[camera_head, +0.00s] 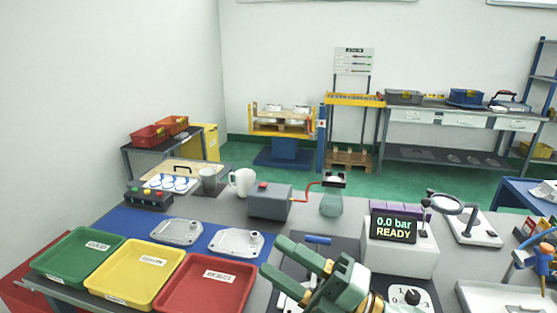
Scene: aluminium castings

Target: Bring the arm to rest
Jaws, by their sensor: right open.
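My right gripper (277,257) reaches in from the bottom of the head view, green, with its fingers apart and pointing up and left. Nothing shows between the fingers. It is over the grey bench, between the red tray (208,289) and the display unit (400,258). A dark mat with a blue-handled tool (317,240) lies behind it, and the gripper hides part of that mat. My left gripper is not in view.
Green (77,255) and yellow (135,274) trays stand at the front left. Two aluminium castings (177,232) (236,243) lie on a blue mat behind them. A magnifier stand (474,229) is at right.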

